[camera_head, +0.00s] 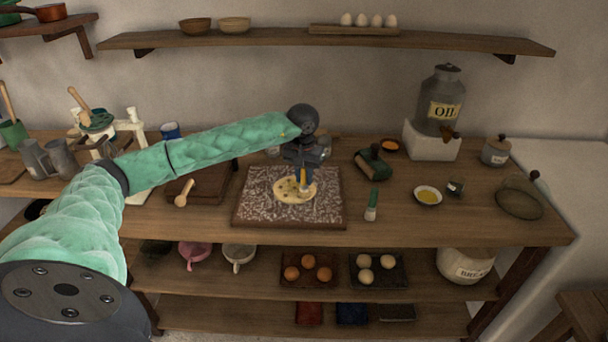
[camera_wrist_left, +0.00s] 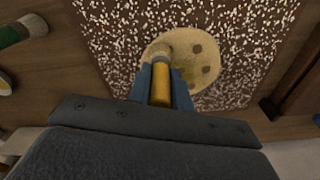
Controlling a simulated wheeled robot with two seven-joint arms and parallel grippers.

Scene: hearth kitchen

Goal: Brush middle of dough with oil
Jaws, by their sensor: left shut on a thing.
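The dough (camera_head: 292,193) is a flat pale round with several darker spots, lying on a floured dark board (camera_head: 257,215) on the counter. It also shows in the left wrist view (camera_wrist_left: 200,80). My left gripper (camera_head: 304,178) is above the dough, pointing down. It is shut on a brush with a yellow handle (camera_wrist_left: 161,88). The brush's pale tip (camera_wrist_left: 160,52) overlaps the left part of the dough in the wrist view; I cannot tell whether it touches. A small bowl of yellow oil (camera_head: 428,196) stands at the right. My right gripper is not in view.
A green-handled brush (camera_head: 372,205) stands right of the board, with a dark green roller-like object (camera_head: 373,164) behind it. An oil urn (camera_head: 440,102) on a white block is at the back right. A wooden spoon (camera_head: 184,193) lies left. A mesh strainer (camera_head: 519,197) is far right.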

